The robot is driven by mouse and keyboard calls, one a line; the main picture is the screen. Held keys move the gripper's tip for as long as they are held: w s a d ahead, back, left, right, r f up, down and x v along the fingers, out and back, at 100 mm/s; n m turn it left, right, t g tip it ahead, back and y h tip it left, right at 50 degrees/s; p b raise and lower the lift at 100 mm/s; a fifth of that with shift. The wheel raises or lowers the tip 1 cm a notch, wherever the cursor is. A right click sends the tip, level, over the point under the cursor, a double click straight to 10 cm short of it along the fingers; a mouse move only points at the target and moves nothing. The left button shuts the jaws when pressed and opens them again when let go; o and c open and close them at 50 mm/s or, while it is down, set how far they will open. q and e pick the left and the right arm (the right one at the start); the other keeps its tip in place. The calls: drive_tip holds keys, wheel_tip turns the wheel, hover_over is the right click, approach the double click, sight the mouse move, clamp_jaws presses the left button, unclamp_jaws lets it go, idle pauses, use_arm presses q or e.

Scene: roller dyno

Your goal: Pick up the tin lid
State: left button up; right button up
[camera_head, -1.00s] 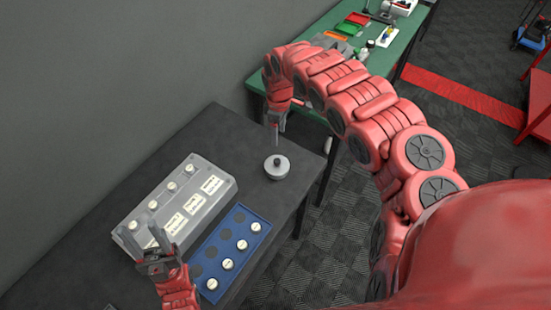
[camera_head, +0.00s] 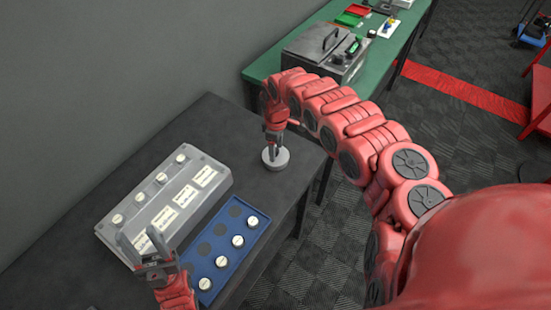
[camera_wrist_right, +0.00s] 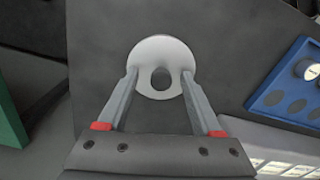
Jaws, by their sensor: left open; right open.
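The tin lid (camera_head: 279,162) is a round pale grey disc with a dark knob, lying on the dark table near its right edge. In the right wrist view the lid (camera_wrist_right: 160,47) lies straight ahead, with its knob between the fingertips. My right gripper (camera_head: 272,150) points down at the lid and partly hides its knob. Its fingers are open on either side of the knob in the wrist view (camera_wrist_right: 159,75); I cannot tell whether they touch it. My left gripper (camera_head: 138,237) is open and empty, over the front end of the grey box.
A grey box (camera_head: 150,212) with white knobs and labels stands left on the table (camera_head: 225,125). A blue tray (camera_head: 236,267) with several white-topped pieces lies beside it. A green table (camera_head: 398,45) at the back holds a dark lidded box (camera_head: 325,45).

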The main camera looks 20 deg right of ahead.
drive_tip(key=shift+r, duration=0.1)
drive_tip(key=shift+s, duration=0.1)
drive_tip(key=shift+c, duration=1.3)
clamp_jaws()
drive_tip(key=shift+r, duration=0.1)
